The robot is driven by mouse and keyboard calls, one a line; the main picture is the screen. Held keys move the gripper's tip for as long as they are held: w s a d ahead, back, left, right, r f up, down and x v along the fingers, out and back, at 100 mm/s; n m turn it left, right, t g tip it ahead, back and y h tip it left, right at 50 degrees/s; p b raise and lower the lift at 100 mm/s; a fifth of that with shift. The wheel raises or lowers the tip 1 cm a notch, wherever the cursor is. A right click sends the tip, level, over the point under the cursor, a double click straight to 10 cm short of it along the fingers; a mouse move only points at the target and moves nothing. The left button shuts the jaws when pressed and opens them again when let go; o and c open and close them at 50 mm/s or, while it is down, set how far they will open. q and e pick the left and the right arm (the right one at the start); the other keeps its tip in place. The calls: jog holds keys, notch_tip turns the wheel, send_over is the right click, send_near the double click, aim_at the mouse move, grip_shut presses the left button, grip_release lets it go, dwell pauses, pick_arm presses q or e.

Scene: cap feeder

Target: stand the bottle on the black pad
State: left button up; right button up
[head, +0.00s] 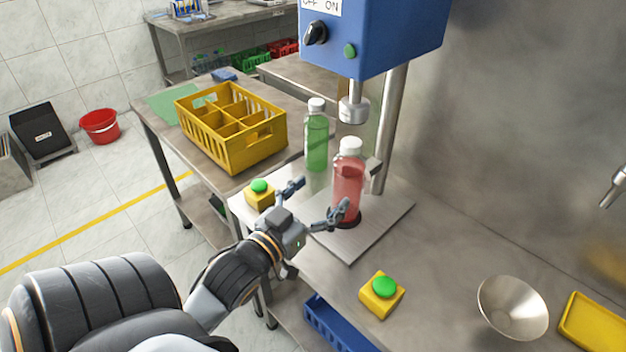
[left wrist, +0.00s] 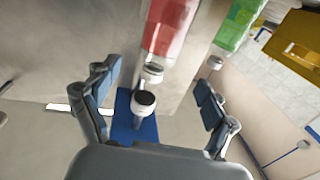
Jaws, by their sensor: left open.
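A red bottle (head: 348,185) with a white cap stands upright on the black pad (head: 350,222), a small round disc under the press. The bottle's base covers most of the pad. My left gripper (head: 318,198) is open and empty, just left of the bottle's lower part. One fingertip overlaps the bottle's edge in the head view; I cannot tell whether it touches. In the left wrist view the picture is upside down, and the red bottle (left wrist: 168,28) appears beyond the open fingers (left wrist: 155,98). My right gripper is not in view.
The blue press (head: 375,35) hangs above the bottle. A green capped bottle (head: 317,140) stands behind it. Yellow boxes with green buttons (head: 260,195) and (head: 382,294) flank the metal plate (head: 375,235). A yellow crate (head: 232,130) stands back left; a metal bowl (head: 513,308) sits at right.

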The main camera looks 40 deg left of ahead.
pick_arm(q)
jog(key=shift+s+d, duration=0.1)
jog(key=shift+s, duration=0.9)
dwell(0.3)
